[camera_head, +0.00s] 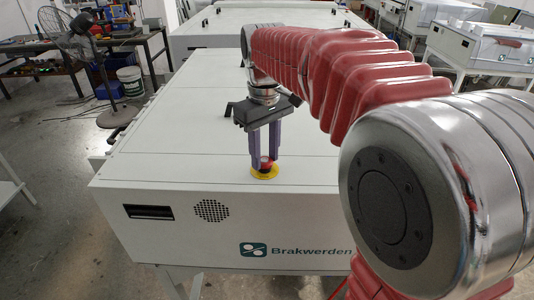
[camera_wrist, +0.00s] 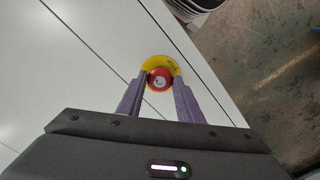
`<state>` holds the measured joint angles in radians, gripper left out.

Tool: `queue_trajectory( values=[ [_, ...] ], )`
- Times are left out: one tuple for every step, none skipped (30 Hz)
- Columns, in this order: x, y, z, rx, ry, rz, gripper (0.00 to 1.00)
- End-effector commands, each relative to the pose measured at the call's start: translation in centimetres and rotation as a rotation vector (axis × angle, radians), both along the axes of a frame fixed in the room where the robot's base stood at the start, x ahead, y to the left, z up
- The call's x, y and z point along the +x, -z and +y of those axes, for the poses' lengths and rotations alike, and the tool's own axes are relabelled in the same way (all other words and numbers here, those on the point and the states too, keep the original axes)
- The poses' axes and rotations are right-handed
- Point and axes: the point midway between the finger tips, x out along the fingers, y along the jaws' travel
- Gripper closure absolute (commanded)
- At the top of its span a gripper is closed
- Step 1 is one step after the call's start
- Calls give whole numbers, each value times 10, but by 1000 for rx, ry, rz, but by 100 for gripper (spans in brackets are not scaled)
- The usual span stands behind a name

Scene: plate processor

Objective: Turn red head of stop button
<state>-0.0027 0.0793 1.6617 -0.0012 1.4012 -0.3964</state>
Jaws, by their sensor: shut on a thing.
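The stop button has a round red head (camera_wrist: 158,80) with a light marking on its top, and a yellow base plate (camera_wrist: 172,63). It sits on the top of the white plate processor (camera_head: 190,125), near the front edge. In the head view the red head (camera_head: 267,164) shows between the fingertips, above its yellow base (camera_head: 264,173). My gripper (camera_head: 265,160) points down from above. Its two purple fingers are shut on the red head, one on each side. The fingers also show in the wrist view (camera_wrist: 158,85), flanking the head.
The processor's white top is clear around the button. Its front has a dark slot (camera_head: 149,212) and a speaker grille (camera_head: 211,210). A workbench (camera_head: 95,42) and a white bucket (camera_head: 130,81) stand at the left. More white machines stand behind and at the right.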

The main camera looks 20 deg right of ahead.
Motion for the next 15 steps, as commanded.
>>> queue_trajectory(
  values=[
    [1, 0, 2, 5, 28, -3, 90],
    [1, 0, 2, 5, 45, -3, 90],
    [1, 0, 2, 5, 68, -4, 90],
    [1, 0, 2, 5, 82, -4, 90],
    [1, 0, 2, 5, 96, -4, 90],
    [1, 0, 2, 5, 112, -4, 90],
    [1, 0, 2, 5, 123, -4, 90],
    [1, 1, 2, 5, 132, -4, 90],
    [1, 1, 2, 5, 142, -4, 90],
    [1, 1, 2, 5, 148, -4, 90],
    [1, 1, 2, 6, 154, -3, 90],
    [1, 1, 2, 5, 158, -2, 90],
    [1, 1, 1, 5, 161, -2, 90],
    [1, 1, 1, 5, 162, -2, 90],
    [1, 1, 1, 5, 164, -2, 90]
  ],
)
